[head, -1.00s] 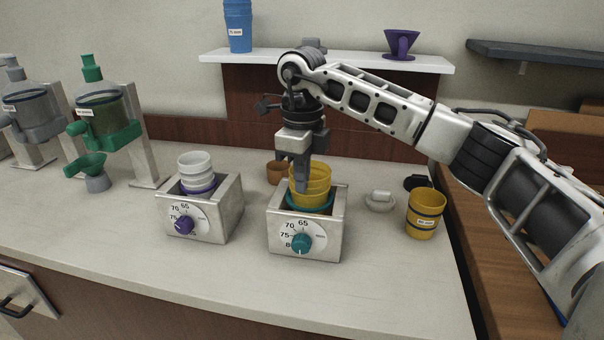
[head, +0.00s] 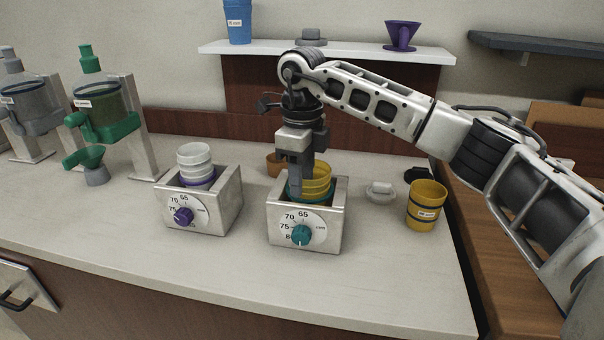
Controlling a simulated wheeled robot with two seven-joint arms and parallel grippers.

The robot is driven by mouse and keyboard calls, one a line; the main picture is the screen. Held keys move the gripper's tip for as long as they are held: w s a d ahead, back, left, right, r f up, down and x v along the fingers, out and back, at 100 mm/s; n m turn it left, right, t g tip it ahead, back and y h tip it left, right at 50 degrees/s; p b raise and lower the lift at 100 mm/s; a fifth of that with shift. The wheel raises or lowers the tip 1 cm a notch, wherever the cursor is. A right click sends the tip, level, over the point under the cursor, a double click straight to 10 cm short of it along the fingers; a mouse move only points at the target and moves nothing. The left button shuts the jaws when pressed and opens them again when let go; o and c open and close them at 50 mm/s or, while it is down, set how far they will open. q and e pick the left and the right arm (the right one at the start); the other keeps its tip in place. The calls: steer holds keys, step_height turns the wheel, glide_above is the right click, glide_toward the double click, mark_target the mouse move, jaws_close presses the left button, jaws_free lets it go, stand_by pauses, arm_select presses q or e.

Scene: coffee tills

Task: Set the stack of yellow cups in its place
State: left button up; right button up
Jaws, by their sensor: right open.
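The stack of yellow cups (head: 319,177) sits in the metal warmer box with the teal dial (head: 324,228), inside a teal ring (head: 327,198). Its upper part shows above the box rim. My right gripper (head: 301,190) points straight down at the stack's left side, with its fingertips low by the ring. It is open; one finger is partly hidden, and I cannot tell whether it touches the cups. My left gripper is not in view.
To the left stands a second box with a purple dial (head: 226,208), holding white cups (head: 195,160). A yellow canister (head: 426,206) and a small pale lidded item (head: 380,191) stand to the right. A brown cup (head: 275,165) is behind. The counter front is clear.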

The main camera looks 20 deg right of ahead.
step_height(320, 180, up, 3)
steer(key=p, duration=0.2)
steer(key=shift+r+p, duration=0.15)
steer(key=shift+p, duration=0.15)
steer(key=shift+r+p, duration=0.6)
steer(key=shift+r, duration=0.2)
step_height(320, 180, up, 2)
steer(key=shift+r+p, duration=0.2)
steer(key=shift+p, duration=0.7)
steer(key=shift+r, duration=0.4)
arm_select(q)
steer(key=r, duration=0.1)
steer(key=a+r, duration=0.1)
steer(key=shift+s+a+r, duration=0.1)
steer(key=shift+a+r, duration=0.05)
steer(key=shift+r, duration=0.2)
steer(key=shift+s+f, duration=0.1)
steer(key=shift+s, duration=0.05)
